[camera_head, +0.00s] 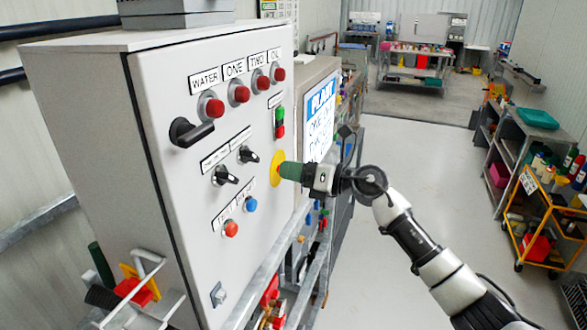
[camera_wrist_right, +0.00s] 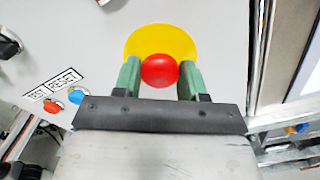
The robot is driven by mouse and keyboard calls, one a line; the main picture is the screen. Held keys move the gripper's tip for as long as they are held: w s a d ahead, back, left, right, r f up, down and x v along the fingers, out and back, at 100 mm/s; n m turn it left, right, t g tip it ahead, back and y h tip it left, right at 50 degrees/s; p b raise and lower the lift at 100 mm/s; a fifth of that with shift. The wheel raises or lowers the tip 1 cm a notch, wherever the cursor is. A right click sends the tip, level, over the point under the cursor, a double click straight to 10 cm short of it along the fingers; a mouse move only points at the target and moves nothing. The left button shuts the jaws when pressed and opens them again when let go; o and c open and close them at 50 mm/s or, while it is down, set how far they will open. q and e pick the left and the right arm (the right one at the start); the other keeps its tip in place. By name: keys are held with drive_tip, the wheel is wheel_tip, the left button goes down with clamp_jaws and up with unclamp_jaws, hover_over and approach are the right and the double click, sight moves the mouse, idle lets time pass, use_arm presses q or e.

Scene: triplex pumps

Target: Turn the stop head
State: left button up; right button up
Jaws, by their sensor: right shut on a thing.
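The stop head (camera_wrist_right: 160,71) is a round red knob in front of a yellow disc (camera_wrist_right: 160,40) in the right wrist view. My left gripper is not in view.
The control panel (camera_head: 165,90) carries several red lamps, a black handle (camera_head: 190,132), black selector switches (camera_head: 226,176), a green-red button (camera_head: 280,122) and a blue reset button (camera_head: 250,204). A metal rail (camera_head: 268,265) runs below its front edge. Open floor (camera_head: 420,160) lies to the right.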

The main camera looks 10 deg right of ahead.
drive_tip(key=m+p, duration=0.3)
drive_tip(key=m, duration=0.1)
drive_tip(key=shift+d+m, duration=0.1)
drive_tip(key=shift+m, duration=0.2)
drive_tip(key=o, duration=0.9)
drive_tip(key=shift+o, duration=0.2)
drive_tip(key=b+v, duration=0.4)
drive_tip(key=v, duration=0.6)
drive_tip(key=shift+s+d+b, duration=0.25)
drive_tip(key=shift+d+b, duration=0.05)
drive_tip(key=shift+b, duration=0.05)
